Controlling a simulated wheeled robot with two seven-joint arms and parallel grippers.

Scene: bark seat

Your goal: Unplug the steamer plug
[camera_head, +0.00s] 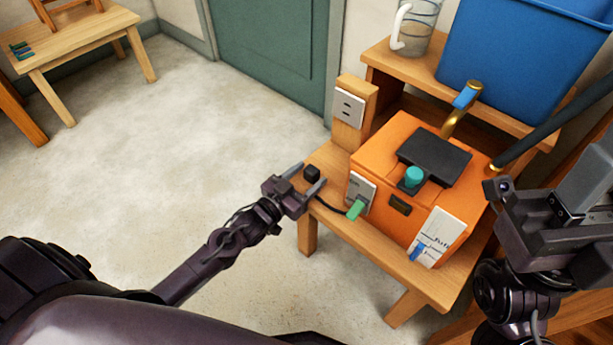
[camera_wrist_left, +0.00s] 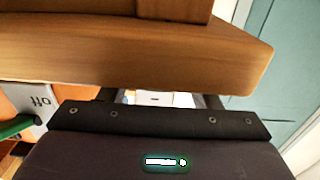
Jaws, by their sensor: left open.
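The steamer is an orange box (camera_head: 395,180) on a small wooden table, with a black top plate and a teal knob (camera_head: 413,175). The steamer plug, a small black block (camera_head: 311,173), is at the table's left corner, with a dark cord running toward the steamer. It looks apart from the wall outlet (camera_head: 349,107). My left gripper (camera_head: 306,179) is open around or just in front of the plug; contact cannot be told. The left wrist view shows the table edge (camera_wrist_left: 130,55) close ahead, but no clear plug. My right gripper (camera_head: 565,205) is at the right; its jaws are unclear.
A green lever (camera_head: 356,210) sits on the steamer's left panel, whose "off" label (camera_wrist_left: 42,103) shows in the wrist view. A glass jug (camera_head: 415,27) and blue bin (camera_head: 525,55) stand on the shelf behind.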

